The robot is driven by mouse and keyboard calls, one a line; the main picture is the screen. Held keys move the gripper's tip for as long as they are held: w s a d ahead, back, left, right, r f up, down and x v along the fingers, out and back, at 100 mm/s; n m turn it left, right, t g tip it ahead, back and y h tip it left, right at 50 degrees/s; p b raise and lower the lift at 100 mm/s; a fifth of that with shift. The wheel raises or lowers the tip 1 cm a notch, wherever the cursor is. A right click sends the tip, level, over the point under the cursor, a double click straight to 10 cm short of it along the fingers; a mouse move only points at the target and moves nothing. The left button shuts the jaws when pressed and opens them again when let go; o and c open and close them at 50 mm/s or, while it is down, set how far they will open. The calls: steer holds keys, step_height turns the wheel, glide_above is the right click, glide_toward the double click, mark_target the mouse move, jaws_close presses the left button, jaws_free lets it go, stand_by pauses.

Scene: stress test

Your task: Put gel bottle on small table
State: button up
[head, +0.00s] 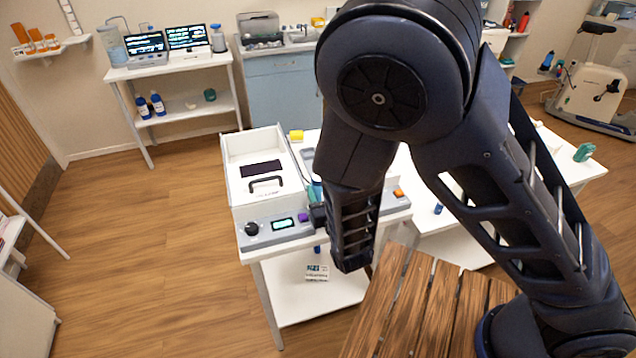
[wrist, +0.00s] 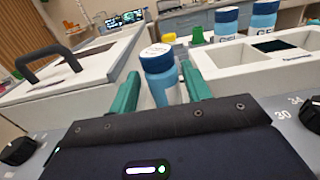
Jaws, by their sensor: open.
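A blue gel bottle (wrist: 160,78) with a darker blue cap and pale top stands upright between the two green fingers of my gripper (wrist: 160,72) in the wrist view. The fingers are open, one on each side of it; whether either touches it I cannot tell. Its lower part is hidden by the gripper body. In the head view my arm hides most of this spot. A white table (head: 300,310) bears the device there; another white table (head: 462,247) adjoins at right. Which is the small table I cannot tell.
Two more blue bottles, labelled GEL (wrist: 228,24), stand by a white compartment tray (wrist: 250,82). A white case with a black handle (wrist: 48,62) is close on the left. A wooden slatted surface (head: 405,310) lies in front. The floor at left is clear.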

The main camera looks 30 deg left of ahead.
steer(key=shift+v, duration=1.4)
steer(key=shift+w, duration=0.1)
